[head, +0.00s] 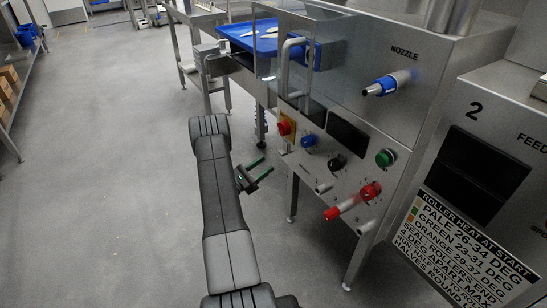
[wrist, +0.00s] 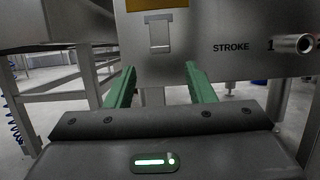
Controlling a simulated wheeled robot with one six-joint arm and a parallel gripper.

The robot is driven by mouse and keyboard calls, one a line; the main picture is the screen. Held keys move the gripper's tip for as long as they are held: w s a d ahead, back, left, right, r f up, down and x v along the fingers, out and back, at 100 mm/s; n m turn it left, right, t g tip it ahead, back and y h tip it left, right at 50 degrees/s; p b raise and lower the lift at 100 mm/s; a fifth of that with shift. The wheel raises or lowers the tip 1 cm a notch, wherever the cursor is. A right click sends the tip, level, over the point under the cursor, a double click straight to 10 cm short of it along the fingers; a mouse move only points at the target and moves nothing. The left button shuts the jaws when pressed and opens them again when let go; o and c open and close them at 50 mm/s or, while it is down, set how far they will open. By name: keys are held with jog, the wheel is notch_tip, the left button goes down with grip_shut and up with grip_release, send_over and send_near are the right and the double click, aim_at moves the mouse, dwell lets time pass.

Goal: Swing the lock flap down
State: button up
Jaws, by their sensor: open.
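A small metal flap (wrist: 159,34) is on the steel machine panel in the wrist view, just below a yellow plate (wrist: 156,4) cut by the top edge. It looks like the lock flap; whether it is raised or lowered is unclear. In the head view the yellow plate (head: 293,121) carries a red rotary knob (head: 284,129). My gripper (head: 268,166) is left of and below this plate, apart from the panel. The wrist view shows the green fingers of my gripper (wrist: 162,66) spread wide and empty, with the flap above and between their tips.
A metal peg (wrist: 303,44) juts out right of the STROKE label. A red-handled lever (head: 345,204), a blue knob (head: 309,141) and a green button (head: 385,158) share the panel. A blue tray (head: 240,32) sits behind. The floor (head: 110,170) at left is clear.

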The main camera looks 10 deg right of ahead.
aim_at(280, 154)
jog(key=v, duration=0.6)
jog(key=shift+a+p, duration=0.25)
jog(key=shift+p, duration=0.1)
jog(key=shift+s+f, duration=0.1)
jog(key=b+x, duration=0.2)
jog(key=x, duration=1.1)
jog(key=shift+d, duration=0.45)
jog(key=shift+r, duration=0.3)
jog(key=shift+a, duration=0.1)
jog(key=shift+f, duration=0.15)
